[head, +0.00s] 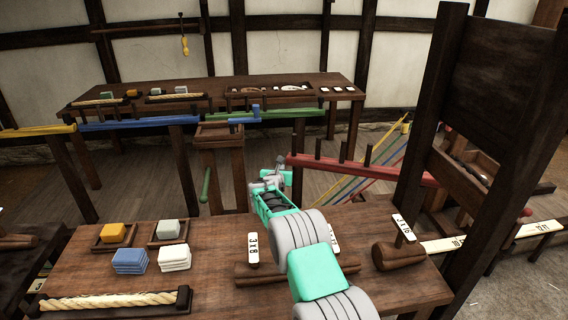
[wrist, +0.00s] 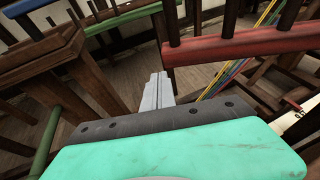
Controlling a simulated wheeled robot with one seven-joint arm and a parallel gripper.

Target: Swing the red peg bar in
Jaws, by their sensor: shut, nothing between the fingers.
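The red peg bar (head: 365,172) is a long red beam with several dark upright pegs. In the head view it runs from just right of my gripper to the heavy dark frame at the right. In the wrist view the red peg bar (wrist: 245,46) fills the upper right, and its left end is close to the fingers. My gripper (head: 280,163) is shut and empty, beside the bar's left end. In the wrist view the grey fingers of my gripper (wrist: 159,78) are together, just left of and below that end. I cannot tell whether they touch it.
A blue bar (head: 140,123), a yellow bar (head: 38,131) and a green bar (head: 290,114) stand farther back. A near table (head: 215,285) holds blocks, rope and tags. The tall dark frame (head: 485,80) blocks the right. Coloured strands (head: 365,160) slope behind the red bar.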

